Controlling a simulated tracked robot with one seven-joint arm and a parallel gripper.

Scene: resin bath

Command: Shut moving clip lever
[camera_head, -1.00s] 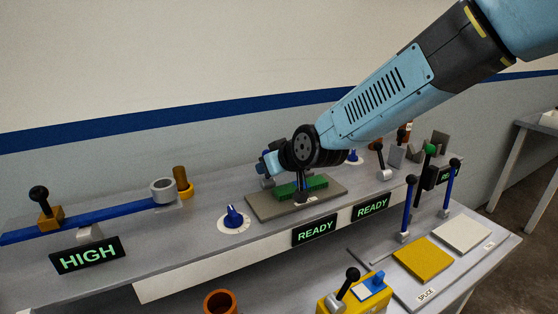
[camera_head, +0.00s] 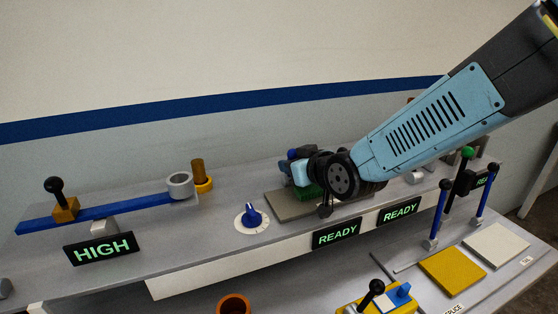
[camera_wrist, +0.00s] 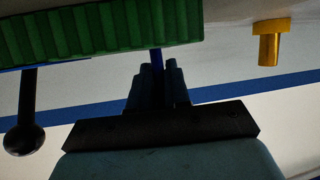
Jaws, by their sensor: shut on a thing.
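A green ribbed block (camera_head: 309,193) lies on a flat grey-brown plate (camera_head: 285,207) on the bench. It also fills the upper left of the wrist view (camera_wrist: 95,30). My gripper (camera_head: 300,165) is at the far side of this block, partly hidden by my wrist. In the wrist view my gripper (camera_wrist: 157,70) is shut on a thin blue lever (camera_wrist: 157,60) beside the block's edge. I take this for the moving clip lever; its foot is hidden. A small dark knob (camera_head: 325,211) shows at the near side of the block.
A black ball-ended lever (camera_wrist: 25,138) shows at left in the wrist view. A blue dial (camera_head: 251,216) and a yellow-brown post (camera_head: 200,177) stand left of the plate. Signs reading READY (camera_head: 336,234) line the front edge. Tall blue levers (camera_head: 438,212) stand at right.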

